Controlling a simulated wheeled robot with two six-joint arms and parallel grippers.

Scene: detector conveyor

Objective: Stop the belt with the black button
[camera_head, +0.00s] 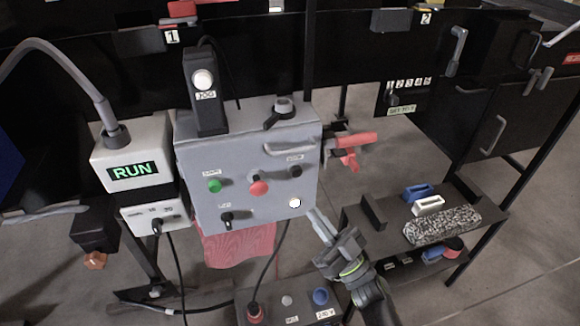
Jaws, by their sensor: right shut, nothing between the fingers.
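A grey control box (245,150) stands in the middle of the head view. Its front carries a green button (214,186), a red button (259,186) and a black button (296,171) at upper right under a small label. A white round light or button (294,202) sits below the black one, and a black knob (226,217) is at lower left. My right gripper (314,215) is shut and empty, its tips just below and right of the white round part. It is apart from the black button. My left gripper is not in view.
A display reading RUN (132,171) is on the white box at left. A black JOG box (205,92) stands on top of the control box. A red clamp-like part (347,148) is beside its right edge. A dark shelf (385,232) with small blocks is at right.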

